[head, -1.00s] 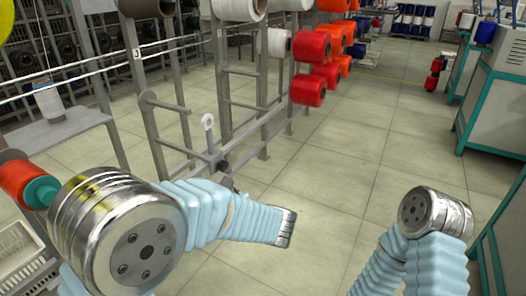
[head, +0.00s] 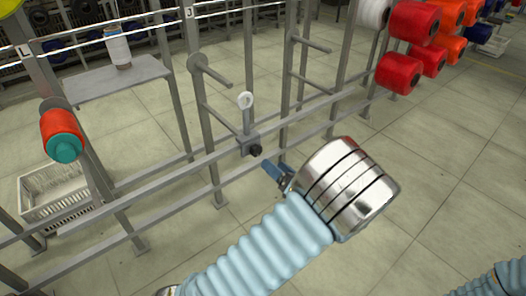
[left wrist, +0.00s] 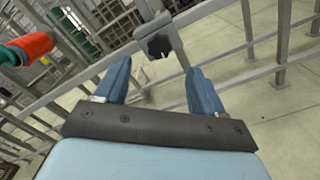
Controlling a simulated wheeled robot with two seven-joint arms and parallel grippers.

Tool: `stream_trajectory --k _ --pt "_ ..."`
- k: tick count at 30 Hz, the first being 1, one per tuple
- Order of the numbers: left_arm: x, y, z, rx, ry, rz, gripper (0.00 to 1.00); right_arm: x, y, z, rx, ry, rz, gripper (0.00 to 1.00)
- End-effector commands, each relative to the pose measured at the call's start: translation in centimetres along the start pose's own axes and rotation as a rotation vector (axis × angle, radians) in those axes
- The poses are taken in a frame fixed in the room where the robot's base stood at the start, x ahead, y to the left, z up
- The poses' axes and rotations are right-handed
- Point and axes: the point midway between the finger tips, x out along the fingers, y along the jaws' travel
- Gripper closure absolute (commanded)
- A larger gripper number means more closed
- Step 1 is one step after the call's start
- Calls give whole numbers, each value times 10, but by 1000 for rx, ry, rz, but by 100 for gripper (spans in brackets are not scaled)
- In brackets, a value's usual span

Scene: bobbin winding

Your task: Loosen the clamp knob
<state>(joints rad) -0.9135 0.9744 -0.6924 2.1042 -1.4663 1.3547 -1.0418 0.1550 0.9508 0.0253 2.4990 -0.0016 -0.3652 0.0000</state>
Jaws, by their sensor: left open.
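In the left wrist view the knob (left wrist: 158,46) shows as a dark lobed shape just beyond and between my blue fingertips. My left gripper (head: 274,170) is open and empty, just right of and below the knob in the head view. In the left wrist view its fingers (left wrist: 157,68) stand wide apart, with no contact seen. My right gripper is out of view; only a piece of its arm sleeve shows.
Grey frame posts and rails run around the clamp, with pegs above. A red and teal bobbin (head: 62,135) hangs at the left over a white crate (head: 65,190). A small shelf (head: 120,80) holds a white spool. Red spools (head: 410,72) hang at the upper right.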

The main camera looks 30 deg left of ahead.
Motion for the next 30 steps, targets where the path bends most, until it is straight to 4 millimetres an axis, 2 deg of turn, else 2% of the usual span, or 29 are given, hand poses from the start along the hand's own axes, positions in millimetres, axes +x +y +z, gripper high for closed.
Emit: stream_trajectory --k 3,10,15,23,24,26,30 --pt "29 0 -1 -1 3 2 31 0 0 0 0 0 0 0" --pt "70 0 0 -2 2 -1 31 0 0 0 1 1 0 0" --pt "83 0 0 -2 1 -1 31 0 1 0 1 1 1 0" --pt "85 0 0 -2 0 -2 31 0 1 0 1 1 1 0" --pt "84 0 0 -2 0 -2 32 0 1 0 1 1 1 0" --pt "84 0 0 -2 0 -2 42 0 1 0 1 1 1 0" --pt "84 0 0 -2 0 -3 63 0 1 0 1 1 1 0"
